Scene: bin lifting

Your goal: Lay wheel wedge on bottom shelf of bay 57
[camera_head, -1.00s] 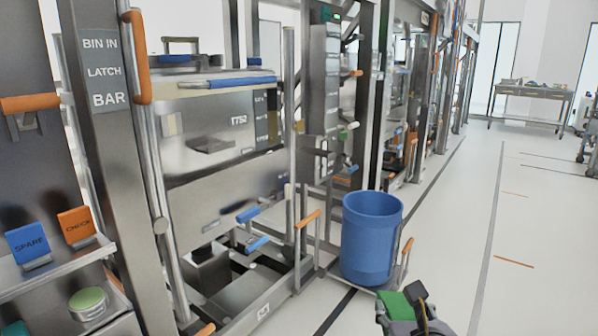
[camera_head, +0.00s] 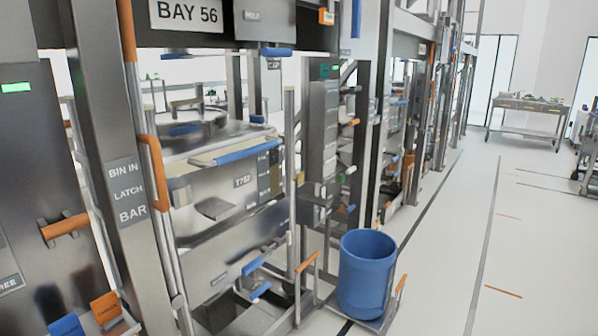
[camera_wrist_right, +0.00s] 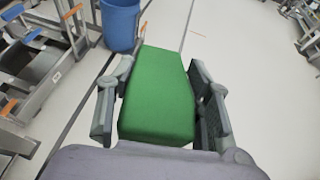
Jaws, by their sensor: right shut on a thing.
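The wheel wedge, a green block (camera_wrist_right: 158,95), is between the fingers of my right gripper (camera_wrist_right: 160,105) in the right wrist view. The gripper is shut on it and holds it above the pale floor. Neither the wedge nor my right gripper shows in the head view now. A sign reading BAY 56 (camera_head: 186,13) hangs at the top left of the head view. No sign reading bay 57 can be made out, so I cannot tell which shelf is its bottom shelf. My left gripper is not in view.
A blue bin (camera_head: 366,274) stands on a low platform with orange handles, and it also shows in the right wrist view (camera_wrist_right: 121,24). Open floor (camera_head: 455,250) lies right; a table (camera_head: 528,115) stands far back.

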